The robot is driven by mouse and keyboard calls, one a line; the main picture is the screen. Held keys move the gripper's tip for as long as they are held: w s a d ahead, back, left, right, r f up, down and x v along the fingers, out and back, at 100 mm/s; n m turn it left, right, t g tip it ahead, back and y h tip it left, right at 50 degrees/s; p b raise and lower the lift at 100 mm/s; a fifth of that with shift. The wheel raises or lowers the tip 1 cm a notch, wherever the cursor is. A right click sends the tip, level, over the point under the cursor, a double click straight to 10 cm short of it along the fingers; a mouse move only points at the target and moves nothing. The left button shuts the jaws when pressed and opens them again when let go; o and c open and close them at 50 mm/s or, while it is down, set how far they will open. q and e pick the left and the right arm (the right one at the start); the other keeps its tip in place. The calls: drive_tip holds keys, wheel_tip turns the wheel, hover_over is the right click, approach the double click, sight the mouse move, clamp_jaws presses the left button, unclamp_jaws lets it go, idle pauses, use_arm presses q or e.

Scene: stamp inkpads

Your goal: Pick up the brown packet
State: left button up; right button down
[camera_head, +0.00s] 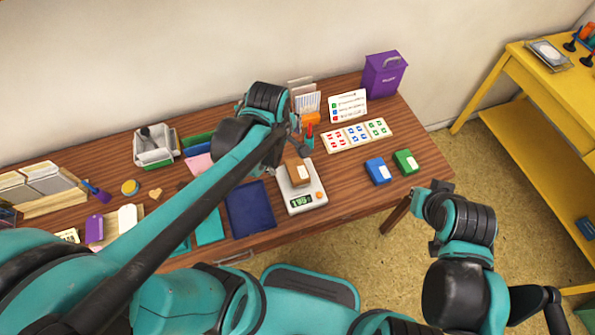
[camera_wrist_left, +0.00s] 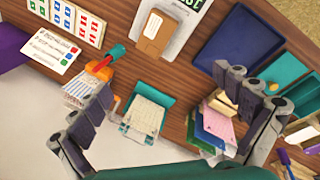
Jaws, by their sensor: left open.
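The brown packet (camera_head: 297,172), with a white label, lies on the white scale (camera_head: 302,200) near the middle of the wooden table. In the left wrist view the packet (camera_wrist_left: 155,40) is at the top centre, on the scale (camera_wrist_left: 180,38). My left gripper (camera_head: 288,136) is above the back of the table, behind the packet and apart from it. In the wrist view its fingers (camera_wrist_left: 165,85) are spread wide with nothing held between them. My right gripper (camera_head: 440,188) is past the table's front right edge, and its fingers are unclear.
A dark blue tray (camera_head: 250,208) lies left of the scale. Blue (camera_head: 378,171) and green (camera_head: 406,161) inkpads lie to its right. The wood between scale and blue pad is clear.

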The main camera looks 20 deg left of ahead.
sight(297, 169)
use_arm(q)
drive_tip(key=w+f+n+g, duration=0.1)
drive_tip(key=f+n, duration=0.1)
drive_tip(key=n, duration=0.1)
drive_tip(key=w+d+f+n, duration=0.1)
drive_tip(key=f+n, duration=0.1)
drive_tip(key=w+f+n+g, duration=0.1)
drive_tip(key=f+n, duration=0.1)
drive_tip(key=n, duration=0.1)
drive_tip(key=shift+w+d+f+n+g, duration=0.1)
drive_tip(key=shift+d+f+n+g, duration=0.2)
drive_tip(key=shift+d+f, duration=0.1)
drive_tip(key=shift+f+n, duration=0.25)
drive_tip(key=shift+n, duration=0.15)
wheel_tip(297, 169, down, 3)
drive_tip(key=shift+d+r+b, duration=0.1)
drive_tip(key=shift+r+b, duration=0.05)
drive_tip(key=shift+b, duration=0.7)
drive_tip(key=f+b, duration=0.2)
drive_tip(key=f, duration=0.1)
drive_tip(key=w+f, duration=0.1)
drive_tip(key=f, duration=0.1)
drive_tip(key=shift+d+f+b, duration=0.2)
drive_tip(key=shift+b, duration=0.2)
drive_tip(key=shift+s+r, duration=0.1)
drive_tip(key=c, duration=1.5)
